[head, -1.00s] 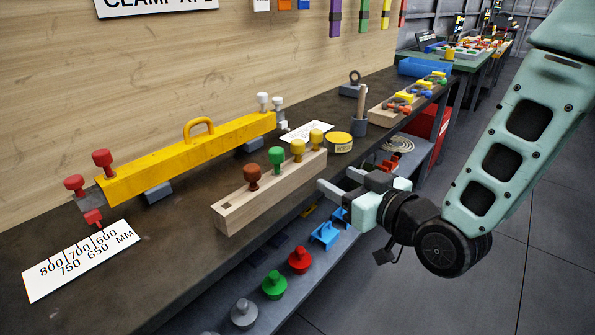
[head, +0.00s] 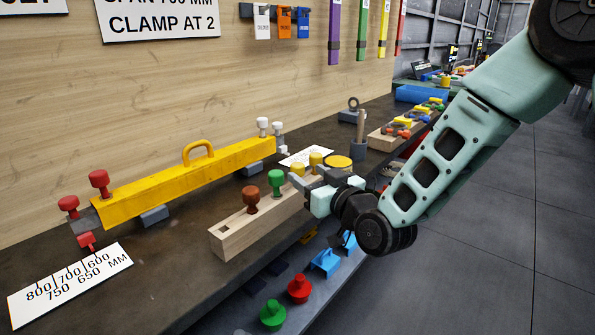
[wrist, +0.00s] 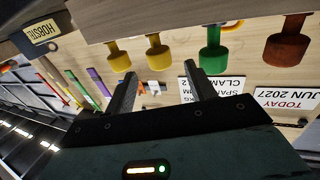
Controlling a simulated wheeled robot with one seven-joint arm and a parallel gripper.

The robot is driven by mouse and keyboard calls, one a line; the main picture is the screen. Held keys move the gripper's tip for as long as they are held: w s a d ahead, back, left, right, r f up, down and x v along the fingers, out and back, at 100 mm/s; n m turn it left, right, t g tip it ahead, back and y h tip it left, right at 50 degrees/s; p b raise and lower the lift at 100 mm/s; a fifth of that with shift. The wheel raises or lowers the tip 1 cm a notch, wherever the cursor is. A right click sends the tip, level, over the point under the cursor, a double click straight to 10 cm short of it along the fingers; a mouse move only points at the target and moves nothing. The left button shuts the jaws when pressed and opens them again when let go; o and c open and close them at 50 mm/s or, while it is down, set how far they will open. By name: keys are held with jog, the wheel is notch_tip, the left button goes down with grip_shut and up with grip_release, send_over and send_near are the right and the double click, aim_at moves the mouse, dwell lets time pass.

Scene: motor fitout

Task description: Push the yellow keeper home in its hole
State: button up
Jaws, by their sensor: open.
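A wooden block (head: 235,238) holds a row of mushroom-headed keepers: brown (head: 251,198), green (head: 276,181) and two yellow. The nearer yellow keeper (head: 298,169) is beside the green one, and a second yellow keeper (head: 315,159) is at the far end. My gripper (head: 307,179) is open and empty at the block's right end, partly covering it. In the wrist view, which is upside down, the open fingers (wrist: 160,88) straddle the line of the yellow keeper beside the green one (wrist: 157,54), without visibly holding it. I cannot tell how deep either yellow keeper sits.
A yellow beam (head: 160,191) with red and white pins lies behind the block. A scale card (head: 68,285) lies front left. The floor at right is clear.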

aim_at(302, 170)
jog(key=shift+p+x, duration=0.4)
jog(key=shift+x, duration=2.25)
jog(key=shift+f, duration=0.1)
jog(key=c, duration=1)
